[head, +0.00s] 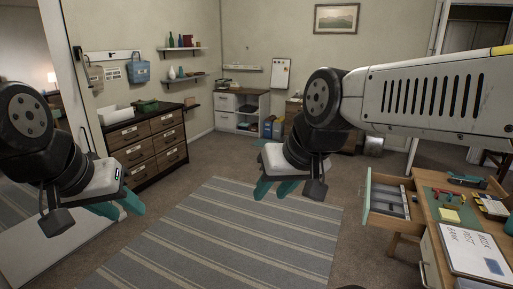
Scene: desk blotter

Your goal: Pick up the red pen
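On the desk (432,231) at the right, a small red item (443,192) lies on the green blotter (431,182). It is too small to tell whether it is the red pen or a red-handled tool. My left gripper (120,207) hangs at the left over the floor, its teal fingers apart and empty. My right gripper (275,189) is above the striped rug, left of the desk, with its teal fingers apart and empty. Both grippers are well away from the desk.
An open drawer (384,208) with a divided tray juts left from the desk. A whiteboard (470,249) with writing, a yellow pad (451,216) and a dark teal item (467,181) lie on the desk. The striped rug (215,240) is clear. A dark drawer cabinet (145,143) stands at the left wall.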

